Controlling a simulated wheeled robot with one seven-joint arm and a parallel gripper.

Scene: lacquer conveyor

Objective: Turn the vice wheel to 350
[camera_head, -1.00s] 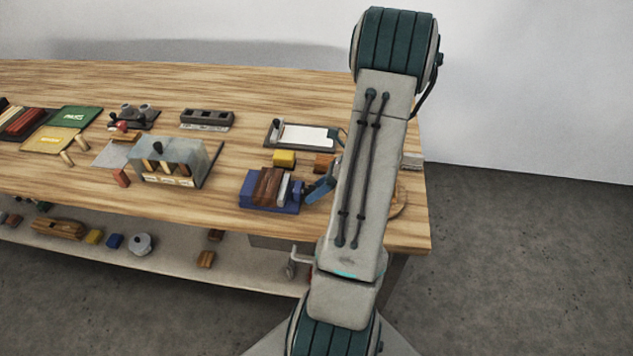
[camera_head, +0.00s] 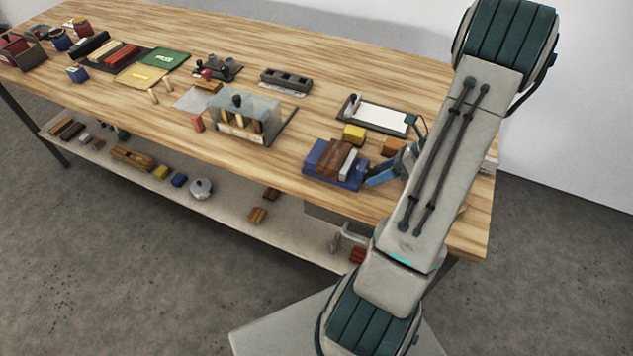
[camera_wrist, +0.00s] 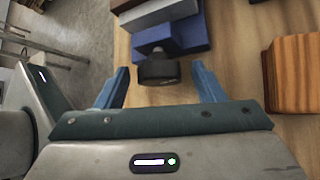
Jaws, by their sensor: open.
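The blue vice (camera_head: 322,172) sits near the front edge of the wooden bench, with a brown block (camera_head: 332,155) and a pale grey piece on top. In the wrist view the vice's blue body (camera_wrist: 180,38) is at the top middle. Its dark round wheel (camera_wrist: 158,70) faces me; any markings on it are unreadable. In the head view the wheel is hidden. My gripper (camera_head: 384,174) is beside the vice on its right. In the wrist view my gripper (camera_wrist: 160,82) is open, with one blue finger on each side of the wheel, apart from it.
An orange-brown wooden block (camera_wrist: 294,72) stands right of my gripper. A yellow block (camera_head: 354,134) and a white-topped tray (camera_head: 380,115) lie behind the vice. A grey box-like holder (camera_head: 246,115) stands to the left. Bare bench surrounds the vice's left side.

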